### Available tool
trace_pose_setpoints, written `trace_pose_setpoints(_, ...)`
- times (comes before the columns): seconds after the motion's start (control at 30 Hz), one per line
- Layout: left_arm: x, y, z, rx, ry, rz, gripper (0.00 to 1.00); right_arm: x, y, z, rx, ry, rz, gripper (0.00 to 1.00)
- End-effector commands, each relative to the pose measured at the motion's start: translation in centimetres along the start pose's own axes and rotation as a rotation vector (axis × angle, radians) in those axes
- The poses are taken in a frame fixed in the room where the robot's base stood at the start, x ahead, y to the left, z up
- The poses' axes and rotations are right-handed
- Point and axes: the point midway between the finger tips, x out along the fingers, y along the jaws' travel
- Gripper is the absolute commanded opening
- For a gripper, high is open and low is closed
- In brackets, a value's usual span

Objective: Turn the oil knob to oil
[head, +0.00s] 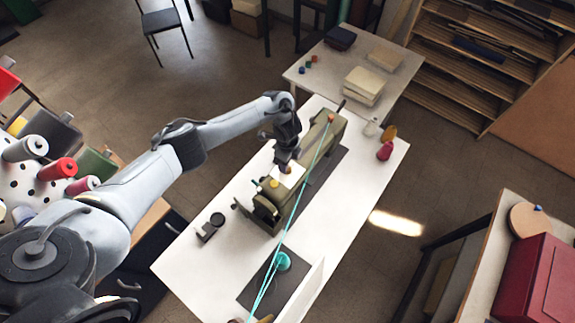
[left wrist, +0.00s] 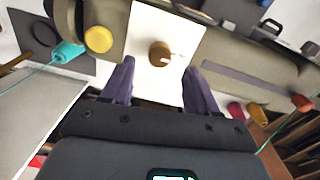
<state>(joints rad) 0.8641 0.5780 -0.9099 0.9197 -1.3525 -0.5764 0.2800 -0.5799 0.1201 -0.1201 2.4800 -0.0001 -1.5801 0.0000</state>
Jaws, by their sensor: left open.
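A long olive-green machine (head: 318,148) stands on the white table. It carries a white plate (left wrist: 150,22) with a round brass-coloured knob (left wrist: 159,54), probably the oil knob, and a short pale pointer at its right. No label on the plate is legible. A yellow round knob (left wrist: 98,39) sits left of the plate in the left wrist view; it also shows in the head view (head: 274,183). My left gripper (head: 284,164) is over the plate. In the left wrist view its open fingers (left wrist: 160,76) are on either side below the brass knob, apparently apart from it. My right gripper is not in view.
A teal thread cone (head: 283,262) stands on a dark mat, and its thread runs along the machine to an orange-red tip (head: 331,118). Red (head: 385,151) and mustard (head: 389,133) spools stand right of the machine. A small black holder (head: 210,228) is at left.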

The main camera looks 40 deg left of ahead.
Motion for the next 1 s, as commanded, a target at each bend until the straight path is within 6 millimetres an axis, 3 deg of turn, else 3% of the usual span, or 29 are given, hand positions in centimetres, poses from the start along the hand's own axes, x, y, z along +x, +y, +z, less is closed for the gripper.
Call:
trace_pose_setpoints(0.1,-2.4,-0.1,0.0,0.003,0.0,-0.004,0.59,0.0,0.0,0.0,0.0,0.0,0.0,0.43)
trace_pose_setpoints(0.3,-5.3,-0.2,0.1,0.002,-0.003,-0.006,0.59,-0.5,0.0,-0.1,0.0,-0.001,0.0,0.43)
trace_pose_setpoints(0.6,-6.4,0.0,0.0,0.0,-0.001,-0.001,0.59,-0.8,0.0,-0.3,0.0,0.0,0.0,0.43)
trace_pose_setpoints(1.0,-6.4,0.0,0.0,0.0,0.0,0.0,0.59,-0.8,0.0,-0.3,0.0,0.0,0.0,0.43)
